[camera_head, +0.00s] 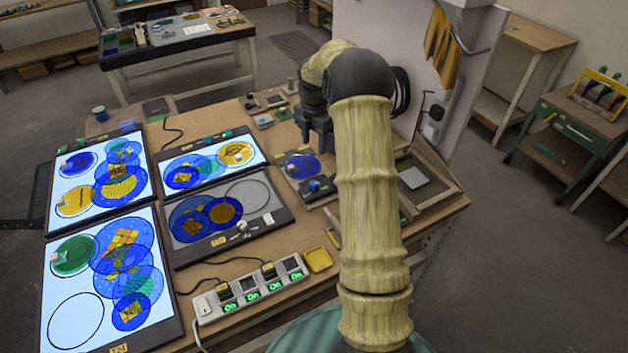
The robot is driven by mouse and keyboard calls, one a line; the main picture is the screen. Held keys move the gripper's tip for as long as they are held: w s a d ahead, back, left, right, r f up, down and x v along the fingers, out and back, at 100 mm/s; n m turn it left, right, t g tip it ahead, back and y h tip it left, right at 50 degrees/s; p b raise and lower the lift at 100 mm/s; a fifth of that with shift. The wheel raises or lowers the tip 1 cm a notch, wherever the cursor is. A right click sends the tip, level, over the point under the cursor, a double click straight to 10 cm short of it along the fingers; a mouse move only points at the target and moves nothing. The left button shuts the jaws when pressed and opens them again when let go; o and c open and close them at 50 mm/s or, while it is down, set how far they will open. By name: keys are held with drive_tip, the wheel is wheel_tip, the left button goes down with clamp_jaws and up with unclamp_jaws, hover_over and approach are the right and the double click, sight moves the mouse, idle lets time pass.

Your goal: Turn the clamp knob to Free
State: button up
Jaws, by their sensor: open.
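My gripper (318,146) is at the end of my arm, above the bench's back middle, with its dark fingers pointing down. It is open, and nothing shows between the fingers. Just below it in the picture is a small grey stand (289,186) with a blue glass disc (301,167). A small dark-blue knob (315,185) sits at the stand's front; I cannot tell whether this is the clamp knob. No "Free" label is readable, and the knob's setting cannot be made out. My arm hides part of the bench to the right.
Lit panels with coloured discs (75,308) fill the bench's left side. A power strip (250,288) with green "On" displays and a yellow tray (318,260) are in front. A wooden-framed board (437,200) lies right of my arm. Small items stand behind the gripper.

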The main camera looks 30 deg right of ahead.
sight(314, 183)
wheel_tip(314, 183, down, 17)
drive_tip(key=p, duration=0.4)
drive_tip(key=shift+r, duration=0.2)
drive_tip(key=c, duration=1)
